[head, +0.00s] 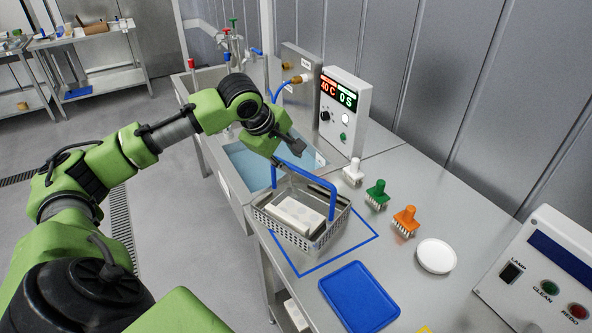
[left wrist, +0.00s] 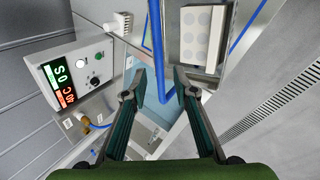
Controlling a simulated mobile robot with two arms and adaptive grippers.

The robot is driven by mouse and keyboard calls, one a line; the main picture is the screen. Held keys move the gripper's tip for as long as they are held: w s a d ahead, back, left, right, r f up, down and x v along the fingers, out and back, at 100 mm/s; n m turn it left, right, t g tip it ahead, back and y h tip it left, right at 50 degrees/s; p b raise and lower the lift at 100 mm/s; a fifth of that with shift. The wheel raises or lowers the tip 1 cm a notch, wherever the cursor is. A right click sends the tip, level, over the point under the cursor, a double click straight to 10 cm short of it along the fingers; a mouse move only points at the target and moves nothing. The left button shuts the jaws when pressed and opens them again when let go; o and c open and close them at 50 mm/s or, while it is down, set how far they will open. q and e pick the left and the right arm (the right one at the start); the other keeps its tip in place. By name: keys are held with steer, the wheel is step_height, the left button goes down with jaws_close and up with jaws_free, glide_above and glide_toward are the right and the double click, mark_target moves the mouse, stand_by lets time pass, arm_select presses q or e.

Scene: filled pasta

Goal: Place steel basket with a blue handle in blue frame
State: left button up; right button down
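The steel basket (head: 325,237) with a blue handle (head: 318,181) is upright at the table's left edge, overlapping the blue frame (head: 362,243) outlined on the tabletop. I cannot tell whether its base is fully inside the outline. A white block (head: 298,214) lies in the basket; in the left wrist view the block (left wrist: 202,35) shows round marks. My left gripper (head: 279,164) is at the handle's upper left end. In the left wrist view its fingers (left wrist: 158,80) are apart, with the blue handle (left wrist: 155,40) between them and gaps visible. My right gripper is out of view.
A water bath (head: 247,165) and a control box (head: 345,108) reading 40C and 0S stand behind. White (head: 353,172), green (head: 377,195) and orange (head: 405,221) stamps, a white dish (head: 436,256) and a blue tray (head: 358,297) lie right of the basket.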

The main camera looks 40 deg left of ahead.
arm_select(q)
steer(key=shift+v, duration=1.95)
